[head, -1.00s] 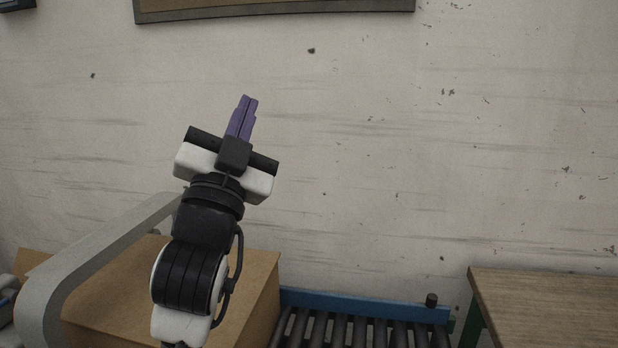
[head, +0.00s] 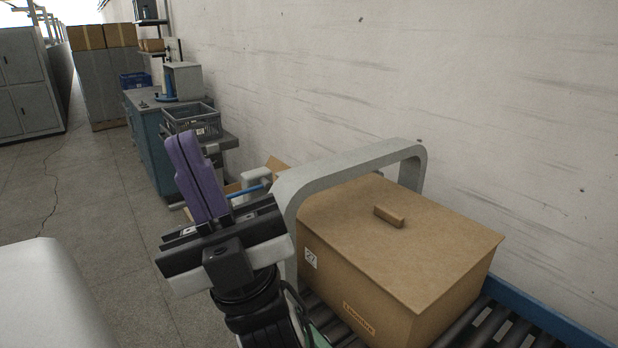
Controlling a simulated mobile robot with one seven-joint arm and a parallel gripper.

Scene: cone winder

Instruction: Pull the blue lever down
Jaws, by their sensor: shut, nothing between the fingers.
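My gripper (head: 184,142) is in the left middle of the head view, its purple fingers together and pointing up. Nothing shows between them. A thin blue bar (head: 248,190) shows just right of the fingers, beside a white part and left of the grey arch. It is partly hidden, and I cannot tell whether it is the blue lever. A small blue upright part (head: 166,86) also stands on the far workbench, too small to make out. My gripper is not seen touching either.
A closed cardboard box (head: 395,240) sits on a roller conveyor (head: 490,325) under a grey arch (head: 350,160) at right. A grey crate (head: 192,121) and a workbench (head: 150,140) stand beyond my gripper. Open floor (head: 110,200) lies to the left.

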